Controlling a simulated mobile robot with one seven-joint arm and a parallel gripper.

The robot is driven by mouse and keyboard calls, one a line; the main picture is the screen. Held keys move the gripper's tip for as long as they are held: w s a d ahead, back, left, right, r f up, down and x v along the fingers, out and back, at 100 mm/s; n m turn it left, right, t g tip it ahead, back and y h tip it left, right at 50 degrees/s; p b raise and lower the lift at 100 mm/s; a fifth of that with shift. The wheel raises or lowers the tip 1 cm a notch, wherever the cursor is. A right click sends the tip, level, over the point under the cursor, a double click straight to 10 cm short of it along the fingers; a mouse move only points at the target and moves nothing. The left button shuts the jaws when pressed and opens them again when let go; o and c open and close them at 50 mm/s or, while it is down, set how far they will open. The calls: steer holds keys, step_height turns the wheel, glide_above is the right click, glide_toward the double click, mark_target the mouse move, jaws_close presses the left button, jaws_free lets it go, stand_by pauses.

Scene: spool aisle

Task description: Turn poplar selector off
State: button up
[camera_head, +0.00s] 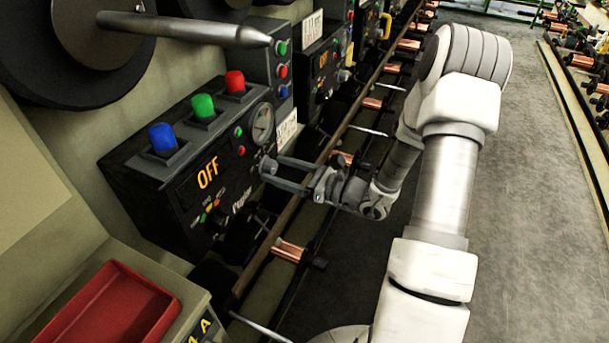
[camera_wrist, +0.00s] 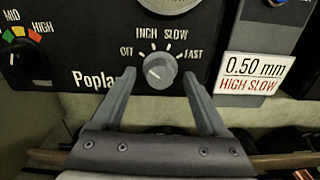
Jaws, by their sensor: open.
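The poplar selector (camera_wrist: 160,69) is a round grey knob on a black panel, under the labels OFF, INCH, SLOW and FAST. Its pointer mark is too small to read surely. The name Poplar (camera_wrist: 103,79) is printed to its left. My gripper (camera_wrist: 160,78) is open, with one finger on each side of the knob; I cannot tell whether they touch it. In the head view my gripper (camera_head: 266,172) reaches the right part of the black control box (camera_head: 140,190) and hides the knob. The box shows OFF (camera_head: 208,172) in orange.
Blue (camera_head: 163,138), green (camera_head: 203,107) and red (camera_head: 235,82) buttons top the box, near a gauge (camera_head: 262,124). Another knob (camera_wrist: 24,60) marked MID and HIGH is left. A rail (camera_head: 320,165) runs alongside. A red tray (camera_head: 115,310) is at lower left. The aisle floor (camera_head: 530,180) is clear.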

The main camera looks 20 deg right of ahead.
steer(key=p+v, duration=0.2)
steer(key=v, duration=1.5)
steer(key=shift+a+r, duration=0.1)
steer(key=shift+r, duration=0.05)
